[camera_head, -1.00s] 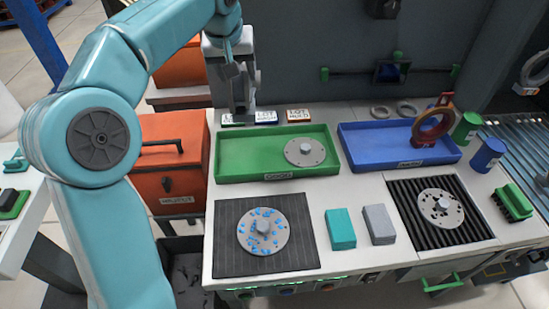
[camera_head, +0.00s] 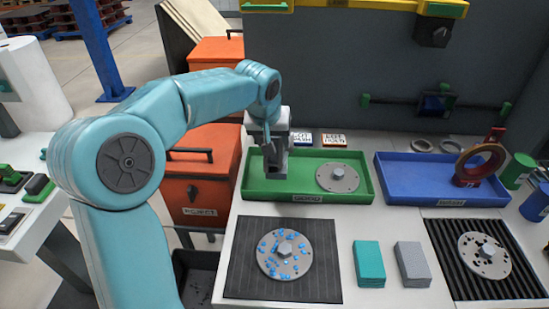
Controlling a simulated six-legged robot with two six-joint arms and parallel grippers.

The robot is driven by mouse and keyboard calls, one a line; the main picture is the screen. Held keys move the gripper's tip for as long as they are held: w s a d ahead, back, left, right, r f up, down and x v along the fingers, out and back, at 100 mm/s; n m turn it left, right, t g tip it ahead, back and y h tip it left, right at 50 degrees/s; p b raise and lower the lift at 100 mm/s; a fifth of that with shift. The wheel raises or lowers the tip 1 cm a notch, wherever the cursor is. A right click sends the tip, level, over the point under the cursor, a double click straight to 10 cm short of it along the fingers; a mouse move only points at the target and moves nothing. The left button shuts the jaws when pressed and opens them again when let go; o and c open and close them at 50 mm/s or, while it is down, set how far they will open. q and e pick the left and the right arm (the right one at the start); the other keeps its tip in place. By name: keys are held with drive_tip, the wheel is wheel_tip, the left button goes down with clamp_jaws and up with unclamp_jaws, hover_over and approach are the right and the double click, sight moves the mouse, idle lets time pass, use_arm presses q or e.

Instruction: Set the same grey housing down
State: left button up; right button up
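A plain grey round housing (camera_head: 337,178) with a centre hub lies flat in the right part of the green tray (camera_head: 357,199). A second grey housing (camera_head: 284,254), covered in blue specks, lies on the dark square mat (camera_head: 240,282). A third grey housing (camera_head: 483,255) with dark spots lies on the black ribbed mat (camera_head: 447,284). My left gripper (camera_head: 275,170) points down over the left part of the green tray, to the left of the plain housing and apart from it. No housing shows in it; its finger gap is not clear. My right gripper is out of view.
A blue tray (camera_head: 400,183) with a red-brown ring (camera_head: 479,164) stands right of the green tray. A teal block (camera_head: 369,263) and a grey block (camera_head: 412,264) lie between the mats. Orange bins (camera_head: 203,185) stand left of the bench. The green tray's left part looks empty.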

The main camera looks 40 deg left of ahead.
sight(274, 162)
use_arm(q)
drive_tip(key=f, duration=0.4)
drive_tip(key=shift+w+f, duration=0.2)
drive_tip(key=shift+w, duration=0.05)
drive_tip(key=shift+s+f, duration=0.15)
drive_tip(key=shift+f, duration=0.3)
drive_tip(key=shift+f+b, duration=0.1)
drive_tip(key=shift+b, duration=0.2)
drive_tip(key=shift+f, duration=0.1)
drive_tip(key=o, duration=1.1)
drive_tip(key=shift+o, duration=0.2)
